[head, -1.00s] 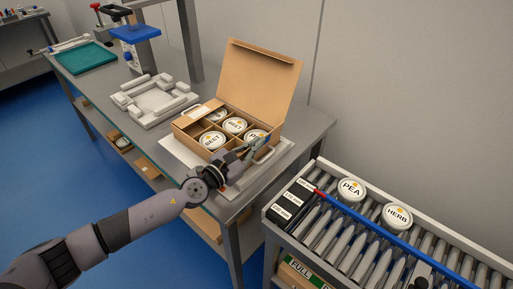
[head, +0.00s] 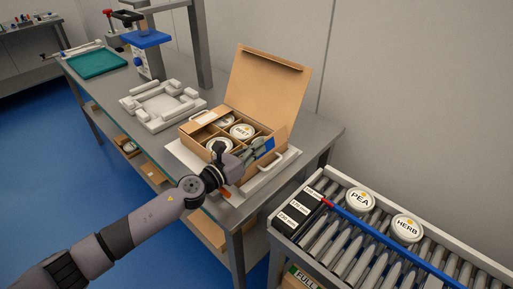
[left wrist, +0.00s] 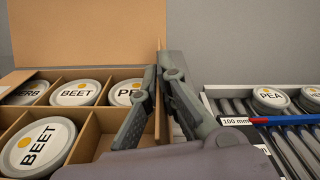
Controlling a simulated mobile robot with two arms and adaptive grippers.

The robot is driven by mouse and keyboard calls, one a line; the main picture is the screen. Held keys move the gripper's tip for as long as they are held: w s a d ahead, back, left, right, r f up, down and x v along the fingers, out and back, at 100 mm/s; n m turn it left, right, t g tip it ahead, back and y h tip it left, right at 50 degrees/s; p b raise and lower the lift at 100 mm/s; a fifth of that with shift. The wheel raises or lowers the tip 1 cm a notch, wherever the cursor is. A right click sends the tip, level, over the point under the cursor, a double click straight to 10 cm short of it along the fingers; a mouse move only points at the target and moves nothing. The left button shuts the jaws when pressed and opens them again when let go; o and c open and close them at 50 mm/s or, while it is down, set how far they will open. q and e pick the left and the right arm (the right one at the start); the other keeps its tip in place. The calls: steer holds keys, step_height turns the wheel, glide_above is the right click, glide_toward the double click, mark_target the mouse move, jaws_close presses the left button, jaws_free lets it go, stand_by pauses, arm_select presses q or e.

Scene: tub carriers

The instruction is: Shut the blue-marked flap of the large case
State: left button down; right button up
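The large case (head: 193,141) is an open cardboard box on the grey bench, with its big lid (head: 268,85) standing up at the back. Labelled tubs sit in its compartments, among them a BEET tub (left wrist: 80,93). My left gripper (head: 256,151) is at that end. In the left wrist view its fingers (left wrist: 161,78) are close together, one on each side of the upright cardboard, and look shut on it. My right gripper is out of view.
A flap (head: 208,117) lies over the case's left end. The case rests on a pale tray with a handle (head: 271,162). A roller conveyor (head: 345,240) with a PEA tub (head: 360,199) and a HERB tub (head: 407,227) stands to the right. A grey fixture (head: 160,105) lies left.

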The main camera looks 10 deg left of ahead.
arm_select(q)
steer(key=c, duration=1.9)
jaws_free()
steer(key=shift+s+a, duration=0.1)
steer(key=v, duration=1.1)
steer(key=shift+s+a, duration=0.2)
steer(key=shift+s, duration=0.15)
